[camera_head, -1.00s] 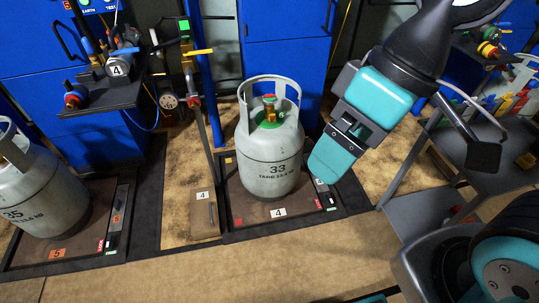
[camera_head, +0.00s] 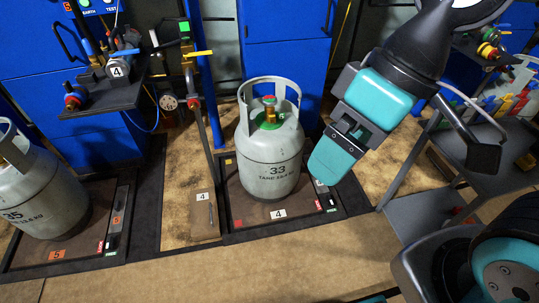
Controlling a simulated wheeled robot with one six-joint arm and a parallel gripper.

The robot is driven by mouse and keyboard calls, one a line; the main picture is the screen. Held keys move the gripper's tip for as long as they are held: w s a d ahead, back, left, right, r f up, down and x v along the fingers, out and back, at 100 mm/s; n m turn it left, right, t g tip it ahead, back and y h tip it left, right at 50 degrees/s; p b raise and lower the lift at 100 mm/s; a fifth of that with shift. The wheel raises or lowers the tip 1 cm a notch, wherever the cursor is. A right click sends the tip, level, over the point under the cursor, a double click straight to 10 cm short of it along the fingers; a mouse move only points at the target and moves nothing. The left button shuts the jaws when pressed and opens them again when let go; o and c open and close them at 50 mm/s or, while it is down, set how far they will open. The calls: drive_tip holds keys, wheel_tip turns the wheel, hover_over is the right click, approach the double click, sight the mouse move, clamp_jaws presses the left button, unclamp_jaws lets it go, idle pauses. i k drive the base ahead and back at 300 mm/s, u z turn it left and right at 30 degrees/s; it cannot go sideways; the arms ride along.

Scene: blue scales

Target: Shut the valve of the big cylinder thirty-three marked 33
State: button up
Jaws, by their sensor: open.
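The big grey cylinder marked 33 (camera_head: 270,160) stands upright on the scale platform numbered 4 (camera_head: 235,210), in the middle of the head view. Its valve (camera_head: 269,110) sits inside the collar at the top, with a brass body, a reddish top and a green ring below. My gripper (camera_head: 335,160), teal and black, hangs to the right of the cylinder, pointing down and left. It is open, with nothing seen between the fingers. It is apart from the valve, and from this angle I cannot tell its gap to the cylinder's side.
A second grey cylinder marked 35 (camera_head: 38,195) stands on scale 5 at the left. A black shelf (camera_head: 105,98) with fittings juts out at upper left. A hose-and-lever stand (camera_head: 198,90) rises left of cylinder 33. A grey cart (camera_head: 470,165) stands at right. Floor in front is clear.

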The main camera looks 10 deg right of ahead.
sight(271, 100)
drive_tip(key=u, duration=0.5)
drive_tip(key=k, duration=0.6)
drive_tip(key=u, duration=0.95)
drive_tip(key=i, duration=1.25)
drive_tip(key=z, duration=1.05)
drive_tip(key=i, duration=0.5)
drive_tip(key=z, duration=0.45)
